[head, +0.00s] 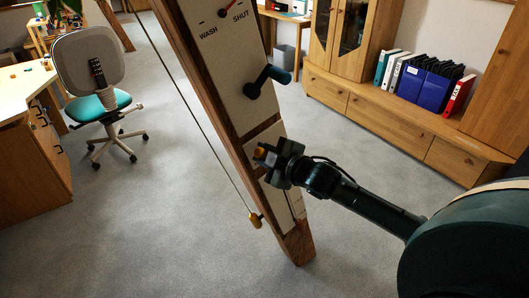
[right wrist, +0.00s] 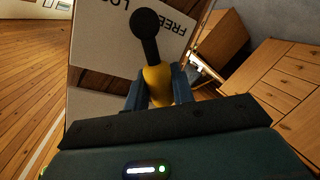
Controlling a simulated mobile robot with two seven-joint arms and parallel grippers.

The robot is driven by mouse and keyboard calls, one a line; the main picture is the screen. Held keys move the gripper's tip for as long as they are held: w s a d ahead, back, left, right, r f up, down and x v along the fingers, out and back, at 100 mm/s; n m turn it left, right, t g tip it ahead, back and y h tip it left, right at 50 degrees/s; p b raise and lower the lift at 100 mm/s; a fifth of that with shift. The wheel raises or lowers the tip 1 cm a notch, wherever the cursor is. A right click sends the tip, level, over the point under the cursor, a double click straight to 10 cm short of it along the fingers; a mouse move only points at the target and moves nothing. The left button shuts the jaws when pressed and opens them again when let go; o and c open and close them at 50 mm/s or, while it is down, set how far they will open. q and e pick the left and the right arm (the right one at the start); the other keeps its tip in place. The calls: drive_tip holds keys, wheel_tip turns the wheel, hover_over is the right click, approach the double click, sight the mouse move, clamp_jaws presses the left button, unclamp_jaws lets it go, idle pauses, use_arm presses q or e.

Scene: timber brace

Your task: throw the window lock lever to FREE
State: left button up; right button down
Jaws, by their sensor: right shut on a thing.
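The window lock lever has a black arm with a round end and a yellow grip (right wrist: 157,82). It stands out from a white plate (right wrist: 95,35) on the timber brace (head: 190,75). The plate's lettering appears upside down in the right wrist view, with FREE readable and a second word partly cut off. I cannot tell which word the lever points to. My right gripper (head: 266,156) is at the lower part of the brace, its two fingers closed around the yellow grip. A bit of the grip shows in the head view (head: 260,151). My left gripper is out of view.
A swivel chair (head: 92,80) stands left; the carpet between is clear.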

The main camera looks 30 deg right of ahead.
drive_tip(key=c, duration=1.5)
unclamp_jaws()
drive_tip(key=v, duration=1.3)
drive_tip(key=shift+b, duration=0.3)
drive_tip(key=shift+a, duration=0.1)
drive_tip(key=s+a+f+m+g, duration=0.2)
drive_tip(key=s+f+m, duration=0.15)
drive_tip(key=f, duration=0.55)
drive_tip(key=s+a+f+m+g+p, duration=0.2)
drive_tip(key=s+a+f+m, duration=0.4)
drive_tip(key=a+f, duration=0.5)
drive_tip(key=s+a, duration=0.2)
drive_tip(key=a, duration=0.2)
drive_tip(key=shift+s+f+y, duration=0.15)
drive_tip(key=shift+f+y, duration=0.25)
